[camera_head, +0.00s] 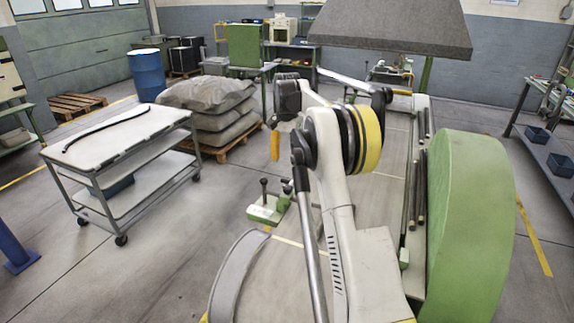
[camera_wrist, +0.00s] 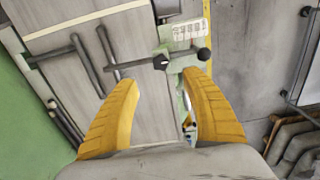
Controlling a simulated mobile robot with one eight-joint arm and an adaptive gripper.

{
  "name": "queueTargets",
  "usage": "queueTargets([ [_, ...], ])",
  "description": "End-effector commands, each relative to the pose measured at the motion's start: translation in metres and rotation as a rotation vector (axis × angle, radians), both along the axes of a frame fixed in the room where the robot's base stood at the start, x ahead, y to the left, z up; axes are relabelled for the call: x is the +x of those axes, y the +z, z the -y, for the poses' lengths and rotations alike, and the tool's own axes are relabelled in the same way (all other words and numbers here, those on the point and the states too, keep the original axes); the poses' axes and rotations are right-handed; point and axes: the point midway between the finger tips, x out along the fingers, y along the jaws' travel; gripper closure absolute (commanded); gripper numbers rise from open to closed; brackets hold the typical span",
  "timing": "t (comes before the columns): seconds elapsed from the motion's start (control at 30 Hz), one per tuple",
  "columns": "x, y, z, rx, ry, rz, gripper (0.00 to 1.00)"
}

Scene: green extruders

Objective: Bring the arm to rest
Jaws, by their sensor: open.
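My arm reaches forward over the green machine in the head view, bent at its joints. My gripper (camera_head: 275,146) hangs pointing down at the far end of the arm, and only part of its yellow fingers shows there. In the wrist view, both yellow fingers of my gripper (camera_wrist: 160,79) are spread wide apart, with nothing held between them. Beyond the fingertips is a green lever block (camera_wrist: 184,52) with dark bars and round knobs. The lever block also shows in the head view (camera_head: 268,210), below and in front of the gripper.
A large green rounded housing (camera_head: 465,230) stands close on the right. A grey hood (camera_head: 392,28) hangs above. A white cart (camera_head: 120,138) with a black hose stands at left, beside stacked grey sacks (camera_head: 208,110) on a pallet. Open floor lies at the lower left.

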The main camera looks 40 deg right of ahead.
Motion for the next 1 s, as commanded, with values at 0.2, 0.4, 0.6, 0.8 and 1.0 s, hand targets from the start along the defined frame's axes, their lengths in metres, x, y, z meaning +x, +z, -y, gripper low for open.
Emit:
queueTargets([
  [0.2,0.000,0.000,0.000,0.000,0.000,0.000,0.44],
  [0.4,0.000,0.000,0.000,0.000,0.000,0.000,0.44],
  [0.6,-0.005,0.014,-0.022,-0.013,0.052,0.026,0.44],
  [0.8,-0.029,0.046,-0.084,-0.054,0.203,0.105,0.44],
  [1.0,-0.072,0.066,-0.148,-0.100,0.368,0.192,0.44],
])
